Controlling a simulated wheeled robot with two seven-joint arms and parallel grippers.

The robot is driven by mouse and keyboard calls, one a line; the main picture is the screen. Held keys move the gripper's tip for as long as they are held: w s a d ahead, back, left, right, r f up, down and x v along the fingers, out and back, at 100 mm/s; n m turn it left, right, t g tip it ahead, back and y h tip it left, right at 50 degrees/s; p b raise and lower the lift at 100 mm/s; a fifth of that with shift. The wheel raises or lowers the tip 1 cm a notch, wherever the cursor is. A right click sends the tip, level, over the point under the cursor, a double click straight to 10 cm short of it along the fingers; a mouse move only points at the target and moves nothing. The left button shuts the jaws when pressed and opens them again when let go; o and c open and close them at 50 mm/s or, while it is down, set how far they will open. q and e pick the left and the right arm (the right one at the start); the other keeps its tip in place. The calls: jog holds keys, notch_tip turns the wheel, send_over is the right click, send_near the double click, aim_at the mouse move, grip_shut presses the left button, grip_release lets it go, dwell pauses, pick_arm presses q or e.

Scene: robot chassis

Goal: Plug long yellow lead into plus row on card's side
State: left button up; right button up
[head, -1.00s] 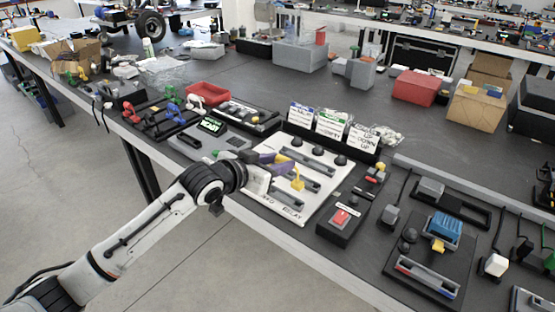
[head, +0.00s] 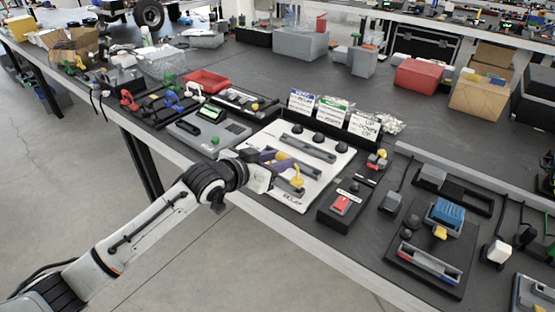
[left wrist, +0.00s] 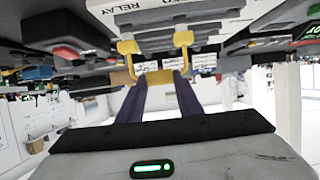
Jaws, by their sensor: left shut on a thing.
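My left gripper (head: 276,160) has purple fingers and is over the white relay board (head: 316,144). It is shut on a yellow lead (head: 297,181), seen near the front part of the board. In the left wrist view the yellow lead (left wrist: 158,78) is between the fingertips, with two upright yellow ends (left wrist: 128,47) pointing toward the board labelled RELAY (left wrist: 180,12). I cannot tell whether the ends touch the board. A grey strip with red and blue lines (head: 428,266) lies on a dark base at right. My right gripper is not in view.
Three sign cards (head: 333,110) stand in a black rack behind the board. A dark box with a red button (head: 340,204) is just right of the board. A blue block (head: 445,217) is farther right. A red tray (head: 207,81) is behind left.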

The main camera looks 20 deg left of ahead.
pick_arm(q)
jog(key=shift+p, duration=0.4)
jog(key=shift+p, duration=0.65)
dwell(1.0)
jog(key=shift+f+b, duration=0.7)
jog(key=shift+f, duration=0.45)
jog(key=shift+f, duration=0.4)
jog(key=o, duration=1.1)
jog(key=shift+r, duration=0.1)
